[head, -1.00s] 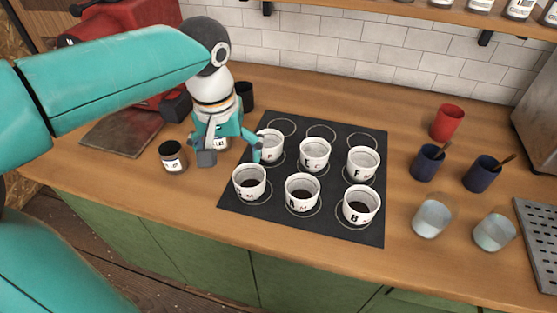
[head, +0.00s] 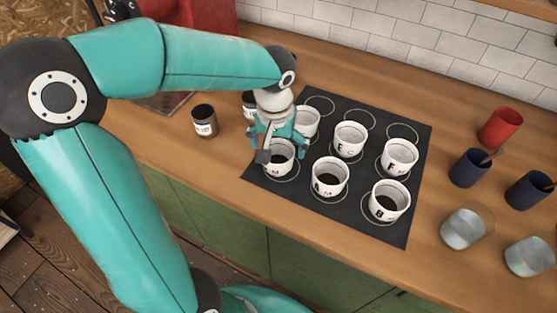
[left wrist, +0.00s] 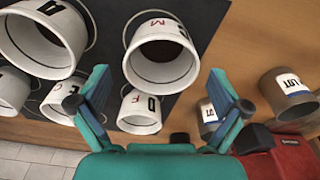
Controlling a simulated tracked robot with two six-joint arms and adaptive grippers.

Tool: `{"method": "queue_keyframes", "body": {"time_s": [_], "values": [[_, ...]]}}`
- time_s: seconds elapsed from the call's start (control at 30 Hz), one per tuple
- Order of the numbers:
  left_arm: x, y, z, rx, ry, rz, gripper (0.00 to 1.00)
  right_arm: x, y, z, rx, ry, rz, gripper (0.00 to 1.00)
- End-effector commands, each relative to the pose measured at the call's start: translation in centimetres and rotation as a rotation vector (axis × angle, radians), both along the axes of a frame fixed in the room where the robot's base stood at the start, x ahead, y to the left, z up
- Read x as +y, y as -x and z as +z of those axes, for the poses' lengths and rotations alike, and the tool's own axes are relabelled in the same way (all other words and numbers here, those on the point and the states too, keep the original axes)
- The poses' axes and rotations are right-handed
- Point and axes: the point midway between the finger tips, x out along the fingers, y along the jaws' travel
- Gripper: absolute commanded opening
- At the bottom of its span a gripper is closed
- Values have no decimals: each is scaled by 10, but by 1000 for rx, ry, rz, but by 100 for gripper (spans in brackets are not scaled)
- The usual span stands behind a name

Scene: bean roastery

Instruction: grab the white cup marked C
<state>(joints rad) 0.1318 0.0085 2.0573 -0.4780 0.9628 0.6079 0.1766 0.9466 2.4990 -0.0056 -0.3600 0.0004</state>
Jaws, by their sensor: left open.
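The white cup (head: 280,168) at the front left of the dark mat matches C by position. In the left wrist view this cup (left wrist: 161,66) shows a red M and a black letter cut off by its edge, so I cannot read it fully. My left gripper (head: 282,153) is open, with its fingers above and around the near-left cup in the head view. In the left wrist view the open fingers (left wrist: 158,103) point towards this cup, with the cup marked D (left wrist: 139,115) showing between them. No contact is visible. My right gripper is not in view.
White cups A (head: 329,190), B (head: 388,212), E (head: 349,147) and F (head: 399,165) stand close by on the dark mat (head: 415,120). A dark labelled jar (head: 204,121) stands left of the gripper. Blue and red cups (head: 500,128) and glasses (head: 467,228) stand at the right.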

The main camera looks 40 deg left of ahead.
Motion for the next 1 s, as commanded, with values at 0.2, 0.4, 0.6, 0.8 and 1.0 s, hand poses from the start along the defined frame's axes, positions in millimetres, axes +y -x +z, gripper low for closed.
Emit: {"method": "queue_keyframes", "body": {"time_s": [0.2, 0.4, 0.6, 0.8, 1.0], "values": [[1, -1, -17, 5, 0, -2, 100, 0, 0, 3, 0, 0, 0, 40], [3, -4, -45, 4, 1, -2, 100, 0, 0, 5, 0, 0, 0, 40], [4, -6, -53, 0, 1, -2, 100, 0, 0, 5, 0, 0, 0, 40], [3, -6, -53, 0, 1, -2, 90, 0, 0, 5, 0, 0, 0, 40], [3, -6, -53, 0, 1, -2, 57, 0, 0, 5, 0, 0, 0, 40]]}}
